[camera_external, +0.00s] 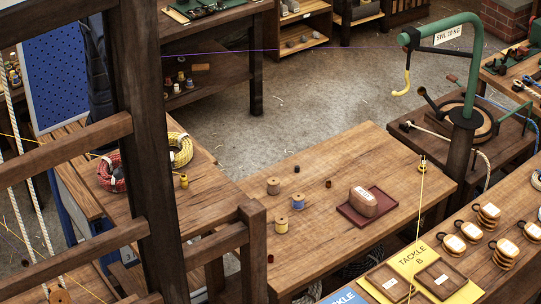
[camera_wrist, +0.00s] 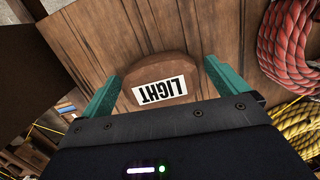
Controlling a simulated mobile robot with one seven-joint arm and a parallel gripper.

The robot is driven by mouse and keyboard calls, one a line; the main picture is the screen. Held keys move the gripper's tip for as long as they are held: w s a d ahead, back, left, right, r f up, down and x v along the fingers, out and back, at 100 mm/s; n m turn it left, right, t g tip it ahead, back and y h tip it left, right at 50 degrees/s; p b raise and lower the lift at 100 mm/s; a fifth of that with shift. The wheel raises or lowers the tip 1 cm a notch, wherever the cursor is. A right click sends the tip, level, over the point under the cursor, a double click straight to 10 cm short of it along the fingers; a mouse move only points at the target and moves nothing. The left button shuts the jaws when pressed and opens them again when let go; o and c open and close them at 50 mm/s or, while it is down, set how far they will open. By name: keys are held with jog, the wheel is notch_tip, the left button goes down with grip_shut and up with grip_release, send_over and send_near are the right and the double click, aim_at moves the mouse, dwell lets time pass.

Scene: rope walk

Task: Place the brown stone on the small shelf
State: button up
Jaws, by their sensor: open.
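In the wrist view, a brown stone (camera_wrist: 160,67) with a white label reading LIGHT lies against a planked wooden surface. My gripper (camera_wrist: 159,85) is open, its green fingers apart on the left and right of this stone. I cannot tell whether they touch it. In the external view, a brown block with a white label (camera_external: 363,201) sits on a dark red mat (camera_external: 349,216) on the middle table; its label is too small to read. My gripper is not visible there. I cannot make out for sure which piece is the small shelf.
Red rope coils (camera_wrist: 287,45) and yellow rope (camera_wrist: 295,127) lie to the right in the wrist view. The middle table (camera_external: 330,160) holds several spools and has bare room. A green crane (camera_external: 475,60) stands at the right. Dark wooden posts (camera_external: 150,130) block the left foreground.

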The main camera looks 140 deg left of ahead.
notch_tip(320, 180, up, 12)
jog(key=a, duration=0.2)
jog(key=s+a+r+m+t, duration=0.1)
jog(key=s+a+m, duration=0.25)
jog(key=s, duration=0.45)
jog(key=s+a+m+t, duration=0.1)
jog(key=s+a+m, duration=0.25)
jog(key=s, duration=0.55)
jog(key=s+a+f+m+t, duration=0.1)
jog(key=s+f+m, duration=0.1)
jog(key=s, duration=0.3)
jog(key=s+a+f+m+t+y, duration=0.1)
jog(key=s+f+m, duration=0.2)
jog(key=s, duration=0.3)
jog(key=s+a+f+m, duration=0.1)
jog(key=s+f+m, duration=0.2)
jog(key=s+m, duration=0.2)
jog(key=shift+s+f+t, duration=0.15)
jog(key=shift+s+t, duration=0.25)
jog(key=shift+s, duration=0.15)
dwell(3.4)
